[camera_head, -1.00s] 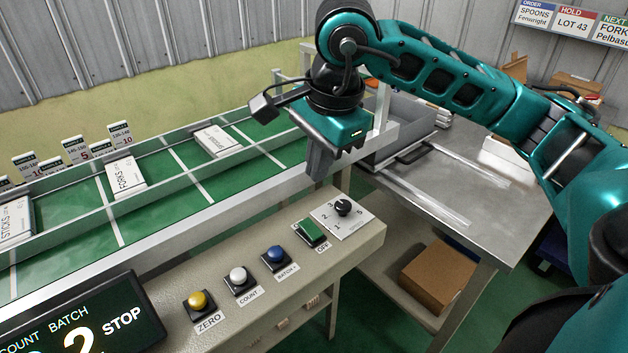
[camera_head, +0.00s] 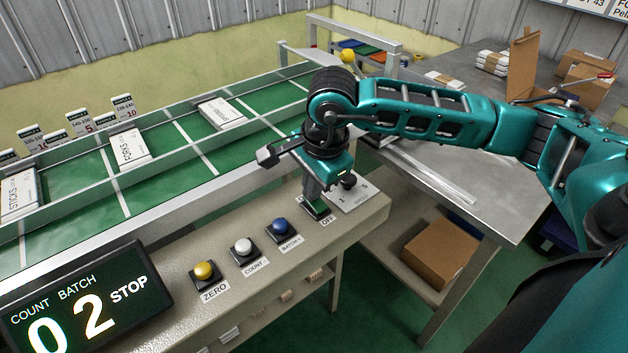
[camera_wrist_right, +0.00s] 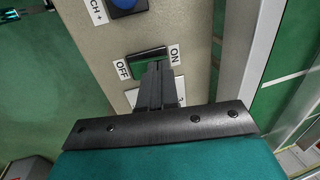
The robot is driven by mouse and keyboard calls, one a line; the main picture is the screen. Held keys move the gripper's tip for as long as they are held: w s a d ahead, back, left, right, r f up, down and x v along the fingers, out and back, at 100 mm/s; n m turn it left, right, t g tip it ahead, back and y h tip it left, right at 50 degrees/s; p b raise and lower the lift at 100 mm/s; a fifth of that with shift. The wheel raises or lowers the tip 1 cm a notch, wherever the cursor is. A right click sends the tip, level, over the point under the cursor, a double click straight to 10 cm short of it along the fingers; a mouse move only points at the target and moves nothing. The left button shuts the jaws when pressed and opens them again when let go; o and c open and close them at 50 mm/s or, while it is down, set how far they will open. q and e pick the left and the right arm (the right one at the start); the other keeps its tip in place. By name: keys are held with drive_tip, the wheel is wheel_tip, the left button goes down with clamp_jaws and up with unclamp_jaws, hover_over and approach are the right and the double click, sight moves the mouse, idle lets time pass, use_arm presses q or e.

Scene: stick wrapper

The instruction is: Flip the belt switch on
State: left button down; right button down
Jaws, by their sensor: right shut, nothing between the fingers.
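The green belt switch (camera_head: 319,211) sits on the beige control panel (camera_head: 240,305), beside the speed dial (camera_head: 349,181). Its OFF label shows in the head view. In the right wrist view the switch (camera_wrist_right: 138,58) lies between OFF and ON labels. My right gripper (camera_head: 311,202) is shut and empty, pointing down at the switch, and hides part of it. In the right wrist view its fingertips (camera_wrist_right: 158,66) are over the ON side; I cannot tell whether they touch. The display (camera_head: 85,300) reads STOP. My left gripper is not in view.
Blue (camera_head: 281,227), white (camera_head: 242,246) and yellow (camera_head: 205,271) buttons line the panel left of the switch. The green belt (camera_head: 180,165) with wrapped packs runs behind it. A metal table (camera_head: 480,200) stands at the right.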

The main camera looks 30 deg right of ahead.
drive_tip(key=shift+w+f+g, duration=0.15)
drive_tip(key=shift+f+g, duration=0.15)
drive_tip(key=shift+g, duration=0.2)
drive_tip(key=shift+a, duration=0.1)
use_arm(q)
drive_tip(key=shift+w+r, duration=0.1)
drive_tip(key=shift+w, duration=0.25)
use_arm(e)
drive_tip(key=shift+f, duration=0.1)
drive_tip(key=shift+s, duration=0.2)
drive_tip(key=shift+s+f, duration=0.1)
drive_tip(key=shift+s, duration=0.65)
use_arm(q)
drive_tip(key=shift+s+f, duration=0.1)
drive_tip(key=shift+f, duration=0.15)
